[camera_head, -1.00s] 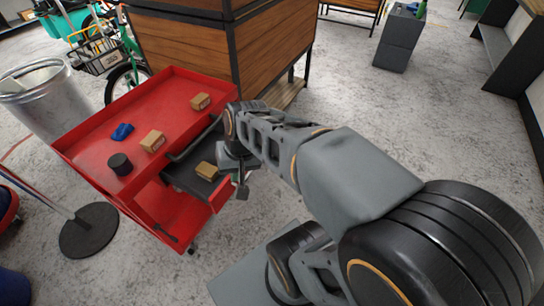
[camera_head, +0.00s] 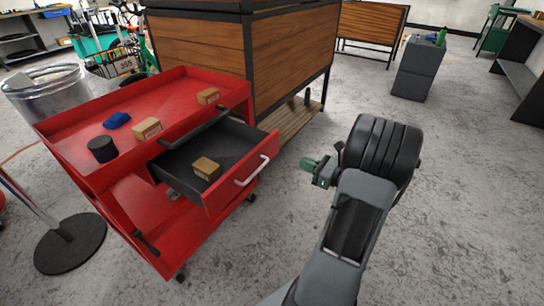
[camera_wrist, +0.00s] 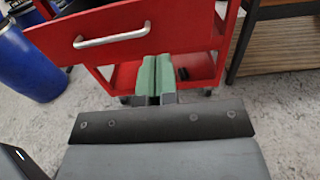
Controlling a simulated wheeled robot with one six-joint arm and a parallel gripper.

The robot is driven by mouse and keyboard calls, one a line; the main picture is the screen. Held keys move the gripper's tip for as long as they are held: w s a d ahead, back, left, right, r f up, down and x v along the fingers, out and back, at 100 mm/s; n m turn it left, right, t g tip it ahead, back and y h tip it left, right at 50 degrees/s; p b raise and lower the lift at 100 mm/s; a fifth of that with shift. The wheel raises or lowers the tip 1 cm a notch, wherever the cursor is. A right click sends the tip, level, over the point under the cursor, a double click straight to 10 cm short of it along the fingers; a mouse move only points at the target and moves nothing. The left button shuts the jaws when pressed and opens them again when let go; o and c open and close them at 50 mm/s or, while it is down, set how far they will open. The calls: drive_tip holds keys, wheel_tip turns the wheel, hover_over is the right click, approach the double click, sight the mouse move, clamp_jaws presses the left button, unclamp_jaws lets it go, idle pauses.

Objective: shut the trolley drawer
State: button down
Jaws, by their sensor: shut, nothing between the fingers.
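The red trolley (camera_head: 88,170) stands at the left in the head view. Its drawer (camera_head: 243,187) is pulled out toward the right, with a dark inside and a pale bar handle (camera_head: 252,171) on its red front. A small cardboard box (camera_head: 206,168) lies in the drawer. My gripper (camera_head: 308,164) is to the right of the drawer front, apart from it, shut and empty. In the wrist view my gripper's green fingertips (camera_wrist: 155,75) are together, below and right of the drawer handle (camera_wrist: 112,35).
On the trolley top are a blue item (camera_head: 117,120), a black cylinder (camera_head: 103,149) and two small boxes. A wooden-panelled cabinet (camera_head: 290,50) stands behind the trolley. A post base (camera_head: 70,243) is at the left. Floor at the right is open.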

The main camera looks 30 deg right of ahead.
sight(266, 147)
drive_tip(key=b+x, duration=0.3)
drive_tip(key=x, duration=1)
drive_tip(key=shift+w, duration=0.2)
